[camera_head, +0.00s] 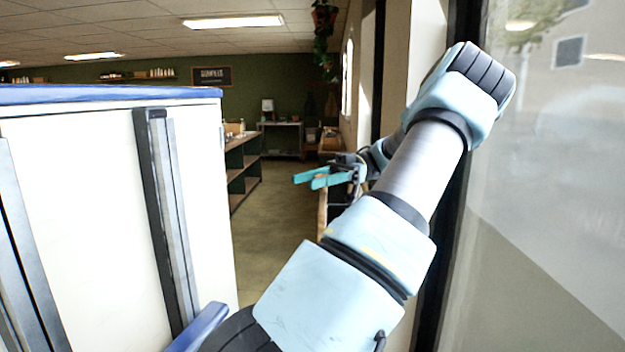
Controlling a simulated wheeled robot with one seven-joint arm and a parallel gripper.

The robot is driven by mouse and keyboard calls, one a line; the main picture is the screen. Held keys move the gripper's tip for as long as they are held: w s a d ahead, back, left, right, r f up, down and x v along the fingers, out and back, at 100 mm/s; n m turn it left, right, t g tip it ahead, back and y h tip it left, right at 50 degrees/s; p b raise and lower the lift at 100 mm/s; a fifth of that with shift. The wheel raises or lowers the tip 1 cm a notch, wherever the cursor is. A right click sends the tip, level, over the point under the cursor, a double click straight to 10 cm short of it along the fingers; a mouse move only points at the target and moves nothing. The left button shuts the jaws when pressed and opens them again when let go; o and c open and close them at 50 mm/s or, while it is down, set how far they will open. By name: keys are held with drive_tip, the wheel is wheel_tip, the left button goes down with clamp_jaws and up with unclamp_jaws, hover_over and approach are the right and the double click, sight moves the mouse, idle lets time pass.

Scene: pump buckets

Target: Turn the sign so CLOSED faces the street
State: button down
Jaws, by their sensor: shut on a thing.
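My gripper (308,180) is in the middle of the view, beyond my bent arm, with its teal fingers pointing left. The fingers look close together. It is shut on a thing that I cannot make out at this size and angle. No sign with OPEN or CLOSED on it can be seen. The street-side window (560,160) fills the right side, and my arm runs close along its dark frame.
A large white cabinet (90,200) with a blue top stands close on the left. Shelves (240,165) stand beyond it. A dark board (211,77) with pale lettering hangs on the far green wall. Open floor (270,235) lies between the shelves and my arm.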

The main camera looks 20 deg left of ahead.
drive_tip(key=shift+c, duration=1.8)
unclamp_jaws()
drive_tip(key=shift+r, duration=0.1)
wheel_tip(320, 180, up, 10)
drive_tip(key=shift+b, duration=0.3)
